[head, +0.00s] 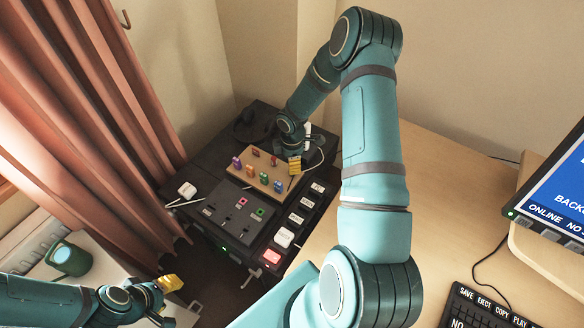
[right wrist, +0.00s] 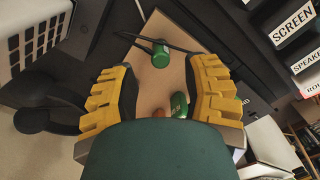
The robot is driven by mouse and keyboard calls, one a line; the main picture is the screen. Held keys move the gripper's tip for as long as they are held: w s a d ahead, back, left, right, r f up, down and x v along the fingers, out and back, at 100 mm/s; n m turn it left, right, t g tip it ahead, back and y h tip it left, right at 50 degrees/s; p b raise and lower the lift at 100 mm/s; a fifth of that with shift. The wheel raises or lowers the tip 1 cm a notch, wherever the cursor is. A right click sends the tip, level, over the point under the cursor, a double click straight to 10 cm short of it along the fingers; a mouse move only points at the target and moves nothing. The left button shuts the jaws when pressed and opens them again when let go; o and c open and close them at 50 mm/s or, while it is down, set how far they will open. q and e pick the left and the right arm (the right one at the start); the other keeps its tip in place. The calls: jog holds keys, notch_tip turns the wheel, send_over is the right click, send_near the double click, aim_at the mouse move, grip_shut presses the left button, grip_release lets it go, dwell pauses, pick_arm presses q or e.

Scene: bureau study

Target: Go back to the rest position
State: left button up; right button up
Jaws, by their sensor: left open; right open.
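My right arm arches across the head view, and its gripper (head: 294,166) is over the right end of a wooden board (head: 238,174) on a dark unit. The board carries several small coloured pieces. In the right wrist view, the yellow fingers of this gripper (right wrist: 155,92) are spread apart. A green cylinder (right wrist: 161,57) is beyond the fingers, and another green piece (right wrist: 179,106) is partly hidden by the gripper's body. My left gripper (head: 168,285) is at the bottom left of the head view, open, with no object visible in it.
The dark unit (head: 203,224) has sockets, labelled switches and cables. A white plug (head: 187,190) lies at its left edge. A red curtain (head: 100,95) hangs at left, near a green mug (head: 69,260). A wooden desk (head: 440,190) with monitor (head: 560,190) and keyboard (head: 485,309) is at right.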

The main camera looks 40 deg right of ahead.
notch_tip(320, 180, up, 7)
jog(key=shift+r, duration=0.2)
jog(key=s+a+f+m+y, duration=0.1)
jog(key=s+a+f+m, duration=0.15)
jog(key=a, duration=0.55)
jog(key=s+a+f+m+t+y, duration=0.1)
jog(key=a+m+y, duration=0.15)
jog(key=a, duration=0.55)
jog(key=s+a+f+m+y, duration=0.1)
jog(key=s+a+m, duration=0.15)
jog(key=a, duration=0.55)
jog(key=s+a+f+m, duration=0.1)
jog(key=s+a+m, duration=0.5)
jog(key=shift+s+t+h, duration=0.2)
jog(key=shift+t+h, duration=0.15)
jog(key=shift+t, duration=0.05)
jog(key=shift+d+m, duration=0.1)
jog(key=shift+m, duration=0.15)
